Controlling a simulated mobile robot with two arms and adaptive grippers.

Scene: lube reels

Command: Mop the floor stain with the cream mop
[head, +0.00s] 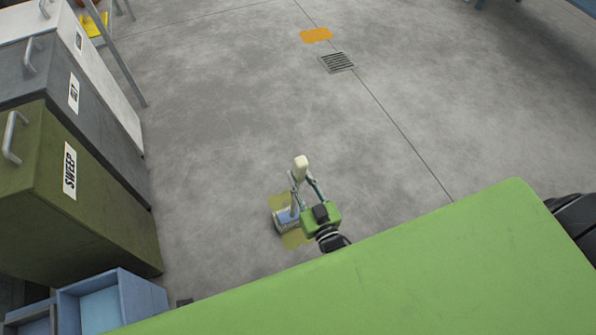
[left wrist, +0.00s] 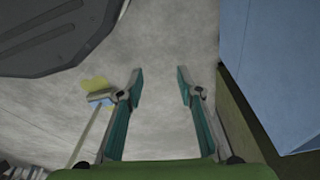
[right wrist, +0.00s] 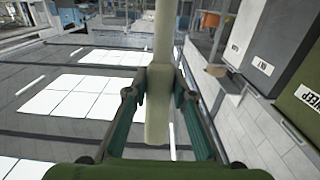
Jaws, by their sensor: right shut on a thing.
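The cream mop stands nearly upright, its cream handle grip (head: 301,165) on top and its blue-grey head (head: 287,219) low at the floor. My right gripper (head: 303,180) is shut on the handle; the right wrist view shows the cream grip (right wrist: 158,115) between its fingers. A yellow-olive stain (head: 296,239) shows on both sides of the mop head, which covers its middle. In the left wrist view, the mop head (left wrist: 101,97) is beside the visible stain (left wrist: 95,83). My left gripper (left wrist: 160,78) is open and empty, outside the head view.
An olive bin marked SWEEP (head: 100,215), a grey bin (head: 50,75) and a white bin line the left side. A blue open box (head: 145,295) is at lower left. An orange patch (head: 317,35) and a drain grate (head: 337,62) lie farther off. The floor between is clear.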

